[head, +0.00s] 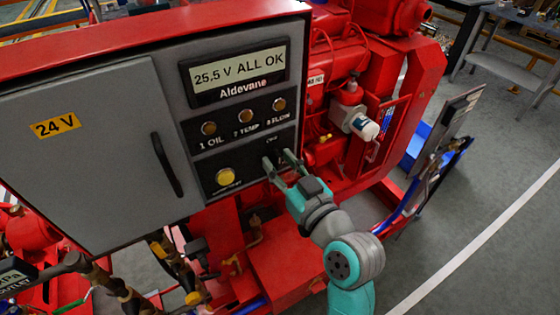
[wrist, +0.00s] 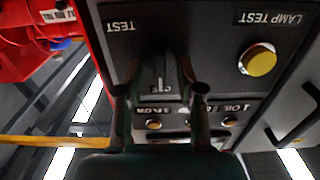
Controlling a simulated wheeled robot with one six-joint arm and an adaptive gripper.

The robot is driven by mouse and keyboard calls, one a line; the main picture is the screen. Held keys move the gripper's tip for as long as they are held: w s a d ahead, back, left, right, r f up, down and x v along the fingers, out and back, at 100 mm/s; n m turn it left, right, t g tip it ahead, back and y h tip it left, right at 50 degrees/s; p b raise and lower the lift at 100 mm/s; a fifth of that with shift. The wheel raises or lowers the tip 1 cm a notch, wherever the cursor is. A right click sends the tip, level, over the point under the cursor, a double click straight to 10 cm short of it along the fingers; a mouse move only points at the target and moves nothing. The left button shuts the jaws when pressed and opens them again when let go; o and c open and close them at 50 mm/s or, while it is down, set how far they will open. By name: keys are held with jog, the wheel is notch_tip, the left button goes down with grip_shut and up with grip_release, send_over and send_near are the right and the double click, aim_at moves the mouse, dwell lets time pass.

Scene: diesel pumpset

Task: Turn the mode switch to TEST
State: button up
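The mode switch (wrist: 158,68) is a dark knob on the black lower panel, seen upside down in the wrist view. A thin pale line on it seems to point at a small label that looks like OFF. The TEST label (wrist: 120,26) is off to one side of the knob. My gripper (wrist: 160,92) has its two fingers apart, one on each side of the knob; I cannot tell whether they touch it. In the head view my gripper (head: 279,162) is at the panel's right edge, and the fingers mostly hide the switch.
A yellow LAMP TEST button (head: 225,177) is left of the switch. Three indicator lamps (head: 244,115) and a display (head: 238,74) reading 25.5 V ALL OK are above. A grey door with a black handle (head: 167,165) is further left. Red engine parts (head: 345,75) stand at right.

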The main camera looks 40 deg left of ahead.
jog(key=shift+w+a, duration=0.1)
jog(key=shift+a, duration=0.15)
grip_shut()
jog(key=shift+m, duration=0.4)
jog(key=m, duration=0.3)
jog(key=shift+m, duration=0.3)
jog(key=m, duration=0.4)
jog(key=shift+w+m, duration=0.1)
jog(key=shift+m, duration=0.2)
jog(key=m, duration=0.4)
jog(key=shift+d+f+m, duration=0.1)
jog(key=shift+f+m, duration=0.05)
jog(key=shift+m, duration=0.15)
jog(key=shift+w+f+m, duration=0.1)
jog(key=shift+m, duration=2.1)
